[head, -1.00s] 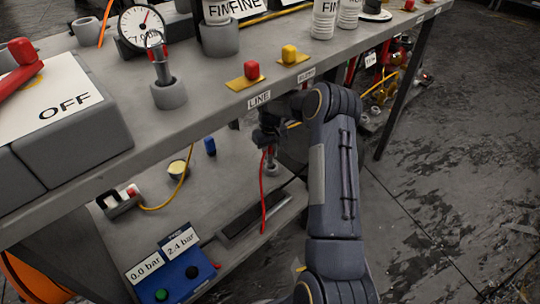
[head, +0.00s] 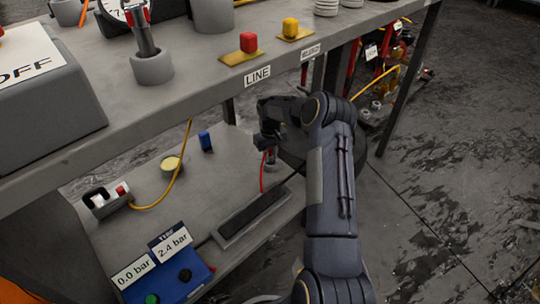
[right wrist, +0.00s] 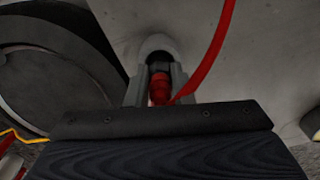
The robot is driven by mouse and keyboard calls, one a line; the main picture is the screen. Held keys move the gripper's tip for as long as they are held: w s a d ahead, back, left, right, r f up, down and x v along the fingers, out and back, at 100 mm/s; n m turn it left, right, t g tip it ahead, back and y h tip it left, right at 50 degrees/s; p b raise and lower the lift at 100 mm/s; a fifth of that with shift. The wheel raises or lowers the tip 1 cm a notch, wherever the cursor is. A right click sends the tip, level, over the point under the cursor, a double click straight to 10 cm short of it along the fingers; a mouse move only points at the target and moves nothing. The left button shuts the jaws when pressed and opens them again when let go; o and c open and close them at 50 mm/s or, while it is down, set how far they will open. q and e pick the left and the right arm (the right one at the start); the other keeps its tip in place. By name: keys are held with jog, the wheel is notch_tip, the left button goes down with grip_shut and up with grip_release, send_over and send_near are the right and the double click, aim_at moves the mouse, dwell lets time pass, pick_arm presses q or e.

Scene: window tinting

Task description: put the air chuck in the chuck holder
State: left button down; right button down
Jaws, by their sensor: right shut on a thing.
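My right gripper (head: 268,150) reaches down under the bench top, over the lower shelf. In the right wrist view its fingers (right wrist: 158,88) are shut on a red and dark fitting, which I take to be the air chuck (right wrist: 159,92). A red hose (right wrist: 208,58) runs beside it, and it also shows in the head view (head: 262,175). A round dark opening with a pale rim (right wrist: 158,43) lies just beyond the fingertips; it may be the chuck holder. I cannot tell whether the chuck touches it. My left gripper is out of view.
The lower shelf (head: 120,245) holds a blue gauge box (head: 185,275) and a dark bar-shaped tray (head: 252,215).

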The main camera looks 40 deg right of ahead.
jog(key=shift+f, duration=0.15)
jog(key=c, duration=1.3)
grip_release()
jog(key=shift+o, duration=0.2)
notch_tip(320, 180, up, 8)
jog(key=p, duration=0.3)
jog(key=shift+f, duration=0.1)
jog(key=shift+a, duration=0.1)
